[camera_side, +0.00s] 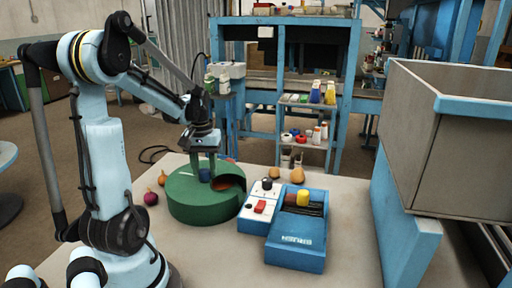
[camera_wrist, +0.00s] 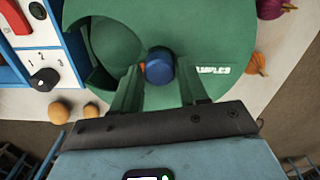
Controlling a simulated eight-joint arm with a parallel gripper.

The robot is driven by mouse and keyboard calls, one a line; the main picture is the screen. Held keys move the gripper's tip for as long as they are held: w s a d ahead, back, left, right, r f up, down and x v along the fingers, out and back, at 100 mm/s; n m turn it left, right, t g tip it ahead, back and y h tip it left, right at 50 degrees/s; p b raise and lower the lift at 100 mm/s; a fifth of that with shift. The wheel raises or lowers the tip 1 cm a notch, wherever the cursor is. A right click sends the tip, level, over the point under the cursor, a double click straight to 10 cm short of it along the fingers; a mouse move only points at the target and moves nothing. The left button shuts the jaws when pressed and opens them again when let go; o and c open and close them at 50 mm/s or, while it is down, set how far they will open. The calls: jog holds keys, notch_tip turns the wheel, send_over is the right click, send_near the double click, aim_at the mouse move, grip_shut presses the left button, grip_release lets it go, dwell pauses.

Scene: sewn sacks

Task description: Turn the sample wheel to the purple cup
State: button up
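The sample wheel is a round green drum (camera_side: 195,208) on the table, with a cut-out in its lid; its lettered green top (camera_wrist: 225,40) fills much of the wrist view. A blue knob (camera_wrist: 159,68) with a small orange mark on its left stands at the lid's centre. My gripper (camera_wrist: 158,66) points down with one finger on each side of the knob, and slim gaps show between them. In the side view my gripper (camera_side: 203,170) is over the lid's middle. I see no purple cup.
Right of the drum stand a white panel with a dial (camera_side: 267,184) and red switch (camera_side: 260,207), and a blue box (camera_side: 297,242) with a yellow cylinder (camera_side: 303,198). Onions (camera_side: 151,198) lie left; tan round items (camera_side: 297,175) lie behind. A large grey bin (camera_side: 440,140) stands right.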

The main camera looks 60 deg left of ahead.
grip_shut()
jog(key=shift+n, duration=0.4)
jog(key=n, duration=1)
jog(key=shift+s, duration=0.1)
jog(key=shift+n, duration=1.6)
jog(key=shift+o, duration=1.9)
grip_release()
